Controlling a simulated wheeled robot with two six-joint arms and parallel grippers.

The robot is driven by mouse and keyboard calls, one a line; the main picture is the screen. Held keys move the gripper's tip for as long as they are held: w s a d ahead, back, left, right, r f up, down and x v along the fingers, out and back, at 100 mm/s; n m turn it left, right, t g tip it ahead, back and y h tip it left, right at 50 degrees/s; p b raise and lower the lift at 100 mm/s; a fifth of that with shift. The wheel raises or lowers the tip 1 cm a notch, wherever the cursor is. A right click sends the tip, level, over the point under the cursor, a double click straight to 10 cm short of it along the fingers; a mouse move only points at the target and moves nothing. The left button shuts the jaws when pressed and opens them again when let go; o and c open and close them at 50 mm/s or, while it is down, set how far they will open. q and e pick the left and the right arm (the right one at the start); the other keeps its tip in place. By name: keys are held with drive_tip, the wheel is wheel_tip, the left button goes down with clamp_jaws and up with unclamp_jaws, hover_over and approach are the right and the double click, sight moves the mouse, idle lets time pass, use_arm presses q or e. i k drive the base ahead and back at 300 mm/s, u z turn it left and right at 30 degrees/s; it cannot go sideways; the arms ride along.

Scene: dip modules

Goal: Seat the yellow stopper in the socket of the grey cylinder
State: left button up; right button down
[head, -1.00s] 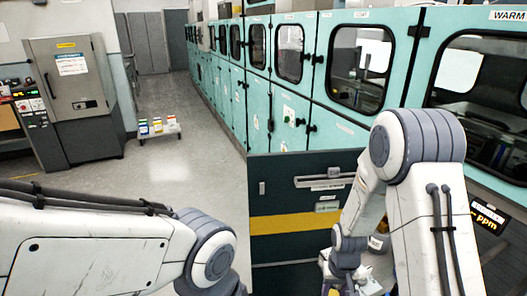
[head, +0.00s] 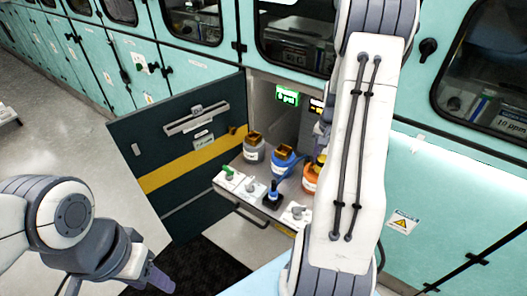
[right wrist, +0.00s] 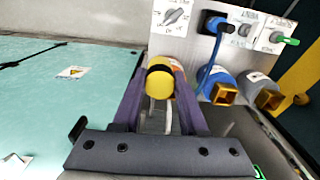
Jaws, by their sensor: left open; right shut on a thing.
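The grey cylinder (head: 254,154) stands on a pull-out shelf in the open cabinet, its square amber socket on top. It also shows in the right wrist view (right wrist: 265,88), at the right. My right gripper (right wrist: 160,90) is shut on the yellow stopper (right wrist: 160,84), a round yellow head with a black band. The orange cylinder (right wrist: 178,68) is right behind the stopper; I cannot tell whether the two still join. In the head view my right arm mostly hides the right gripper, at the orange cylinder. My left gripper (head: 158,280) is open and empty, low at the left, far from the shelf.
A blue cylinder (head: 284,164) stands between the grey and orange ones. A panel (head: 265,198) with switches, a green knob and a black-blue plug runs along the shelf front. The dark cabinet door (head: 180,150) stands open at the left. Floor beyond it is clear.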

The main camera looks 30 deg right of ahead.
sight(254, 141)
drive_tip(key=z, duration=0.05)
drive_tip(key=k, duration=0.4)
drive_tip(key=u, duration=0.65)
drive_tip(key=i, duration=1.55)
drive_tip(key=z, duration=0.9)
drive_tip(key=i, duration=0.35)
drive_tip(key=z, duration=0.25)
